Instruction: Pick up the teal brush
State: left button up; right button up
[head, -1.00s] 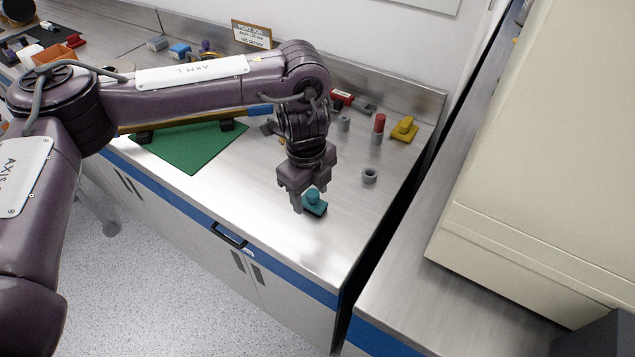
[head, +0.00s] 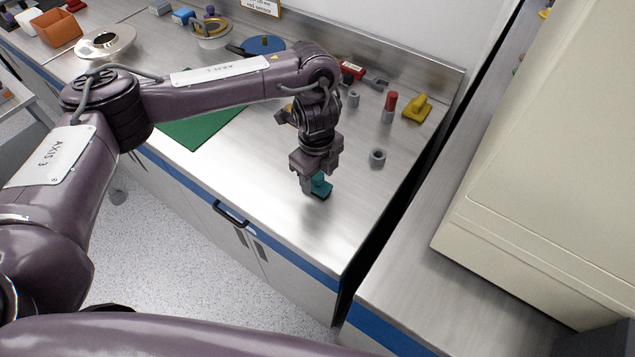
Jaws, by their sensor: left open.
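The teal brush (head: 321,186) sits on the steel counter near its front edge in the head view. It has a rounded teal knob on a dark base. My left gripper (head: 316,186) points down at the brush, with one finger in front and to the left of it. The gripper is open, and its fingers hide part of the knob. I cannot tell whether the fingers touch it. My right gripper is not in view.
A grey ring (head: 377,158), a red-topped cylinder (head: 389,108) and a yellow brush-like tool (head: 417,108) stand behind and to the right. A green mat (head: 203,127) lies to the left. A large beige cabinet (head: 545,150) rises at the right. The counter in front of the ring is clear.

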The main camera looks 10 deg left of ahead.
aim_at(318, 175)
pick_arm(q)
jog(key=c, duration=1.1)
notch_tip(318, 175, up, 20)
dwell(0.5)
